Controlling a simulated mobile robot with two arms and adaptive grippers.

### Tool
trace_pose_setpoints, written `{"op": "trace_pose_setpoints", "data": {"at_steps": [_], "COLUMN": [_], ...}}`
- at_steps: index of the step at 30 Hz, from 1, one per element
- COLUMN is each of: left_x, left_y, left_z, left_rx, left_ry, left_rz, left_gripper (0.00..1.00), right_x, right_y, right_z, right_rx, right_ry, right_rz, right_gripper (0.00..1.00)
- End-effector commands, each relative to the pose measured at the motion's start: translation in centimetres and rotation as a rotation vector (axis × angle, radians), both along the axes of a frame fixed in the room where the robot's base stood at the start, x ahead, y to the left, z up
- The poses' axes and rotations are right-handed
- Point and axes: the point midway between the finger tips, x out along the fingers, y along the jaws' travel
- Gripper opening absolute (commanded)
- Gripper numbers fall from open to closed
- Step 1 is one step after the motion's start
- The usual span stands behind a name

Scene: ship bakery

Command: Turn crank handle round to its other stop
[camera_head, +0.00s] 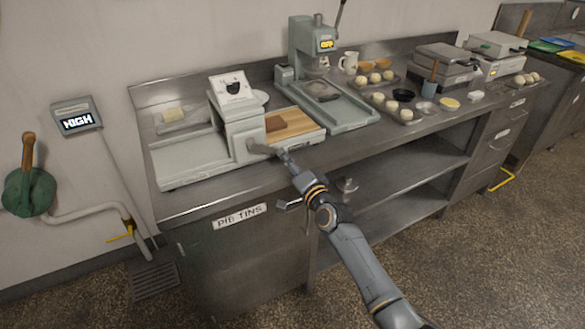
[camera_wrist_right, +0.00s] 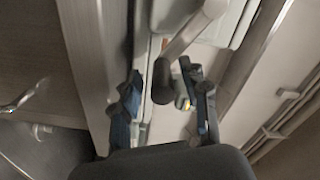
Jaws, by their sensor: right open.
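The crank handle (camera_head: 260,148) is on the front of the pale grey roller machine (camera_head: 240,128), which has a dial on top. In the right wrist view its grey arm (camera_wrist_right: 197,32) comes down from the top to a dark rounded grip (camera_wrist_right: 162,84). My right gripper (camera_head: 282,156) is at the crank in the head view. In the wrist view its fingers (camera_wrist_right: 167,100) are open, one to each side of the grip, with visible gaps. My left gripper is not in view.
The machine stands on a steel counter (camera_head: 185,205) against the wall. Open shelves (camera_head: 395,185) are below. Floor in front is clear.

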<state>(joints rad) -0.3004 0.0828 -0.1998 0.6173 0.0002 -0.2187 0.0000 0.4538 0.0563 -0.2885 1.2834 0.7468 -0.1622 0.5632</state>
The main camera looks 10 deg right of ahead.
Motion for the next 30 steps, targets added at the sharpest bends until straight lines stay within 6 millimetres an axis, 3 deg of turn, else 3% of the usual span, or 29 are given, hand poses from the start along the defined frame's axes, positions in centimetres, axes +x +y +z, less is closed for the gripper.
{"op": "trace_pose_setpoints", "data": {"at_steps": [5,18,24,30], "left_x": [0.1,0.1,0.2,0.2], "left_y": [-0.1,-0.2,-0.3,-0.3], "left_z": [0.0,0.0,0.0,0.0], "left_rx": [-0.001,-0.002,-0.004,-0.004], "left_ry": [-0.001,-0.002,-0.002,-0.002], "left_rz": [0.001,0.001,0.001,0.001], "left_gripper": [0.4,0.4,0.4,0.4], "right_x": [-1.6,-9.6,-11.1,-11.2], "right_y": [-0.6,-3.5,-4.0,-4.0], "right_z": [-0.1,-0.2,-0.1,-0.1], "right_rx": [0.002,-0.002,0.0,0.0], "right_ry": [0.001,0.004,0.003,0.003], "right_rz": [0.0,0.0,0.001,0.001], "right_gripper": [0.45,0.45,0.45,0.45]}}
